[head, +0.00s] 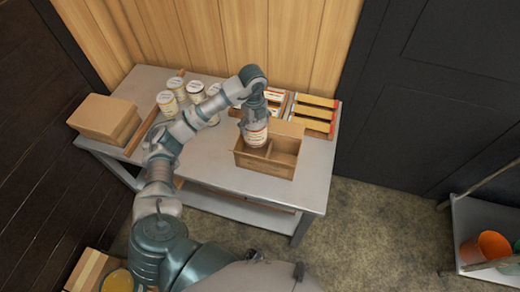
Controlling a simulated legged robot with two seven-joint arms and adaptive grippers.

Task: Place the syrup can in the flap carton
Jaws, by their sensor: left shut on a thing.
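The flap carton (262,166) is an open brown box with a divider, standing near the front right of the grey table. Its back flap stands up. My left gripper (253,110) is shut on a pale syrup can (256,136) with a printed label. The can hangs upright at the carton's left compartment, and its lower end overlaps the opening. I cannot tell how deep the can's bottom is, or whether it touches the carton. The right compartment looks empty. My right gripper is not in view.
Several similar cans (168,103) stand at the back left of the table (226,180). A closed brown box (103,118) lies at the left end. Racks with yellow and red strips (314,114) stand at the back right, close behind the carton. An orange bucket (488,247) is at far right.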

